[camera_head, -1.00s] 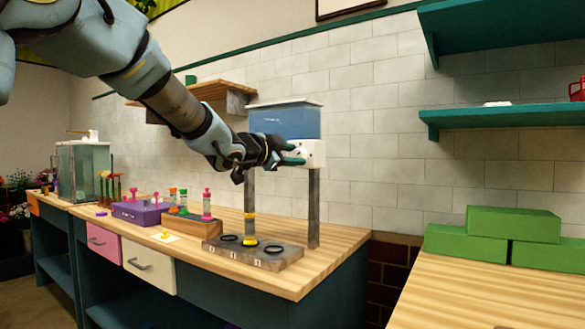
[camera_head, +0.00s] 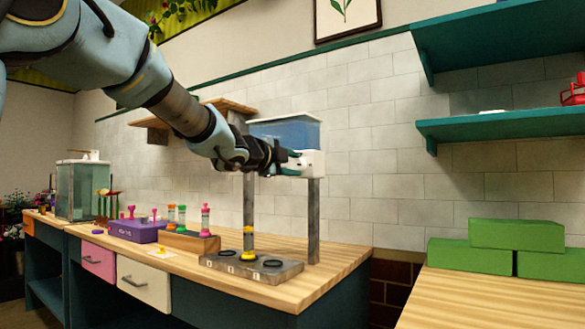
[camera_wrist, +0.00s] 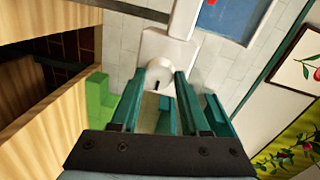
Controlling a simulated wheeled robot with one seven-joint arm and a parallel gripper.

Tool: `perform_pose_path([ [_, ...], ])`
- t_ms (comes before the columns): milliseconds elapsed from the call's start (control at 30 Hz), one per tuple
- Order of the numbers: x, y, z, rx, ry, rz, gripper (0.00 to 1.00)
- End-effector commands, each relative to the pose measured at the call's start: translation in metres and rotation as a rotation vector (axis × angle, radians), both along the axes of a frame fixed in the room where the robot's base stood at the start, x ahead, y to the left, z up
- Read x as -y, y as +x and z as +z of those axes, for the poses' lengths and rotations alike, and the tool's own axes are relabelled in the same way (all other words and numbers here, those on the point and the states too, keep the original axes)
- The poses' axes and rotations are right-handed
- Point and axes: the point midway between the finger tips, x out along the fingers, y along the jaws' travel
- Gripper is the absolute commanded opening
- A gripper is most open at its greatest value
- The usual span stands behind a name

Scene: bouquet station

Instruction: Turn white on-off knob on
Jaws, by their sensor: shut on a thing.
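The white on-off knob (camera_wrist: 155,71) shows in the wrist view, round with a small black mark, on the white front box (camera_wrist: 168,45) of the dispenser. My gripper (camera_wrist: 161,84) has its teal fingers on either side of the knob and is shut on it. In the head view my gripper (camera_head: 292,162) reaches from the left to the white box (camera_head: 314,163), under the blue-filled tank (camera_head: 285,132). The gripper hides the knob there. I cannot tell the knob's setting.
Two grey posts hold the dispenser above the wooden counter (camera_head: 335,262). Below is a grey holder (camera_head: 262,273) with a yellow-ended vial (camera_head: 248,243). A wooden rack (camera_head: 190,243) and purple box (camera_head: 137,230) stand left. Green blocks (camera_head: 515,233) lie on the right table. Teal shelves (camera_head: 500,126) hang at right.

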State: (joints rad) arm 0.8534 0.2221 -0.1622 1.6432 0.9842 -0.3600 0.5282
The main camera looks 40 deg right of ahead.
Motion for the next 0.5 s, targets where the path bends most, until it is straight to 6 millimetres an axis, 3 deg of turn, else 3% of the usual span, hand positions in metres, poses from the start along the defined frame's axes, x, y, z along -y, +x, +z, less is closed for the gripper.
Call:
perform_pose_path([
  [400, 0.0003, -0.0006, -0.0011, 0.007, 0.004, -0.002, 0.00],
  [433, 0.0003, -0.0005, -0.0011, 0.007, 0.004, -0.002, 0.49],
  [500, 0.0003, -0.0005, -0.0010, 0.006, 0.004, -0.001, 0.56],
])
